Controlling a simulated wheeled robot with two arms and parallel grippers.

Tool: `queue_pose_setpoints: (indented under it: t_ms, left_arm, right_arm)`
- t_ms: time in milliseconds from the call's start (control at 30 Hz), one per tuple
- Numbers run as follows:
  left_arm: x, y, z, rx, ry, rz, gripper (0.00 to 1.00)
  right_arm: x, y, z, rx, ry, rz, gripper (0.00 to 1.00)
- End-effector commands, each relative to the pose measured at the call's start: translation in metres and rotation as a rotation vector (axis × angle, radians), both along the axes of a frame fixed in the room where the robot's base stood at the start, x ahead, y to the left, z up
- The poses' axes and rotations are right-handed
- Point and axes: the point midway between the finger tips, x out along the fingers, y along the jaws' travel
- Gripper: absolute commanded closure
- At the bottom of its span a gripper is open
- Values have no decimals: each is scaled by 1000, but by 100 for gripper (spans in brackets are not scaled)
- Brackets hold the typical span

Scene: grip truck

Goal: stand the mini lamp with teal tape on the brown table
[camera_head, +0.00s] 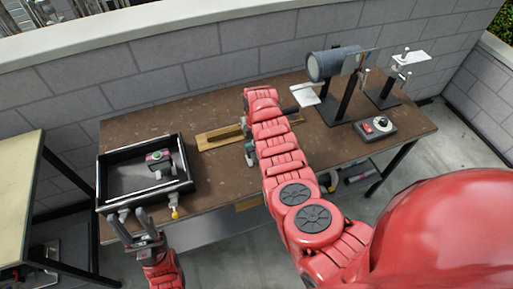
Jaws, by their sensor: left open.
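A small grey lamp-like item (158,157) with a green-teal and pink marking lies in the black tray (188,165) at the left of the brown table (225,180). A second small dark teal item (249,153) shows beside my right arm, which hides part of it; I cannot tell which of the two is the teal-taped mini lamp. My left gripper (132,232) is open and empty, just in front of the tray's near edge and apart from the small item. My right arm reaches across the middle of the table, and its gripper is hidden.
A large dark lamp (340,62) on a stand, a clamp stand (384,97) and a box with a red button (375,128) are at the right. Free tabletop shows between tray and my right arm.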

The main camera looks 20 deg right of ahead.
Motion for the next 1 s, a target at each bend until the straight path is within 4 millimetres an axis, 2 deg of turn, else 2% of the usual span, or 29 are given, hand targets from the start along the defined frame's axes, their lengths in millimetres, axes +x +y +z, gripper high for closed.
queue_pose_setpoints:
  t_ms: [600, 733, 1000]
  left_arm:
    - [0, 0, -28, 0, 0, 0, 50]
    - [0, 0, -29, 0, 0, 0, 50]
    - [0, 0, -29, 0, 0, 0, 50]
  right_arm:
    - [0, -1, 80, 0, -1, -1, 0]
    - [0, -1, 87, -1, 0, -1, 0]
    - [-1, -1, 88, 0, 2, -1, 0]
